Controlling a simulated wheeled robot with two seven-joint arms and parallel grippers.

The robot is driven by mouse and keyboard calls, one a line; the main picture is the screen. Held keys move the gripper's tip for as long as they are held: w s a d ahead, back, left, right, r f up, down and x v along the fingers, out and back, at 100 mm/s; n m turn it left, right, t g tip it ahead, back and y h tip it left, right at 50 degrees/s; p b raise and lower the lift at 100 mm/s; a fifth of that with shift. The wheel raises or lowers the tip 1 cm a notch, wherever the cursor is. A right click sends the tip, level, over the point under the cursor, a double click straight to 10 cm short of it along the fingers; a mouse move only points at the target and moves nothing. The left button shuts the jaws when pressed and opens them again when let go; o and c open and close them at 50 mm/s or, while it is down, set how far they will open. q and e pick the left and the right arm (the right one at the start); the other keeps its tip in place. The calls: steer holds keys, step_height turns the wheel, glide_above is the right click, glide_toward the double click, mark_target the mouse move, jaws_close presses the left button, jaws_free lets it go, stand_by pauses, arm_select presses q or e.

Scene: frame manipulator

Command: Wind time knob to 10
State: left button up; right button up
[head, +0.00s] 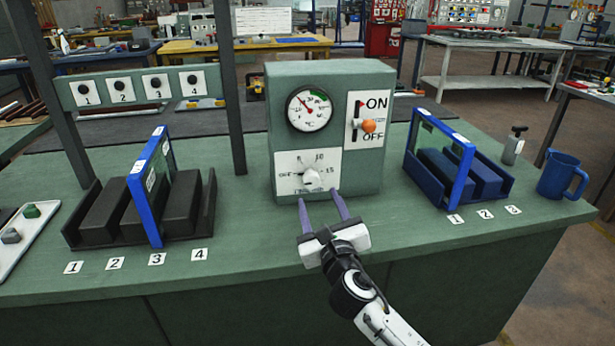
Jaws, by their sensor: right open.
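The time knob (312,178) is a round white knob on a white dial plate (289,184) low on the front of a green control box (368,80). The plate carries printed marks, with OFF at left, 10 at top and 15 at right. The knob's exact pointing direction is too small to tell. My right gripper (320,203) is in front of and just below the knob. Its two purple fingers are spread and empty, with the tips near the plate's lower edge. Whether they touch the box cannot be told. My left gripper is out of view.
A round gauge (310,109) and an ON/OFF switch with an orange knob (369,126) are above. A black rack with a blue frame (146,200) stands left, and a blue rack (452,180) and blue mug (559,176) right. The bench (240,258) is clear in front.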

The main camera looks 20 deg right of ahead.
mark_target(313, 183)
steer(key=b+x, duration=0.1)
steer(key=x, duration=0.7)
steer(key=shift+s, duration=0.1)
steer(key=shift+w+d, duration=0.15)
steer(key=shift+w, duration=0.45)
steer(key=shift+c, duration=1)
steer(key=c, duration=0.8)
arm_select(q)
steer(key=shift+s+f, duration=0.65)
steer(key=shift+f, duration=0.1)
arm_select(e)
steer(key=shift+c, duration=0.2)
